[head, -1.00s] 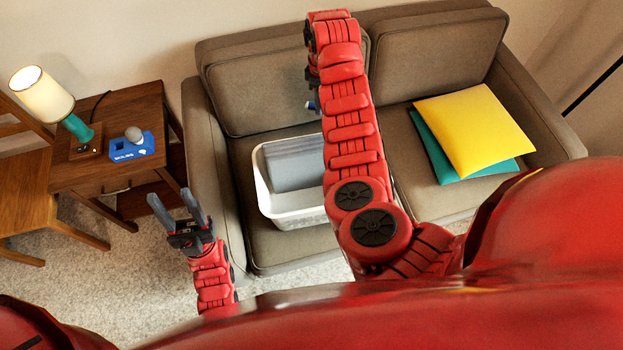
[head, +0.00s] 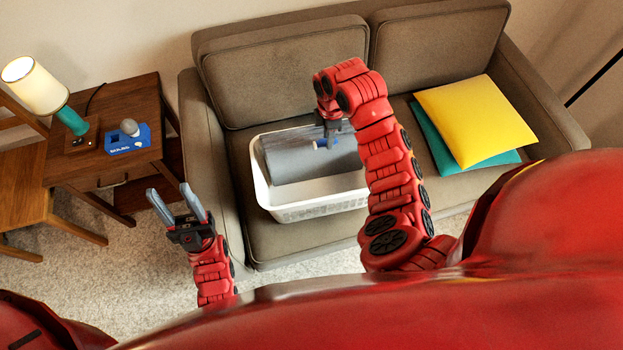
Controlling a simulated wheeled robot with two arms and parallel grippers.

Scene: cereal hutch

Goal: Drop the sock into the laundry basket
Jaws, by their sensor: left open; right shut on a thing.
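The white laundry basket (head: 318,208) sits on the left seat of the sofa. My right gripper (head: 331,133) is over the basket and points down. It is shut on the sock (head: 326,144), a small blue and white piece that hangs below the fingers. The sock appears above the grey cloth; whether it touches the cloth cannot be told. My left gripper (head: 178,206) is open and empty, in front of the sofa's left arm, well apart from the basket.
A grey folded cloth (head: 295,158) lies in the basket. Yellow (head: 475,115) and teal (head: 428,133) cushions lie on the right seat. A wooden side table (head: 120,172) at the left bears a lamp (head: 40,88) and a blue box (head: 128,141).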

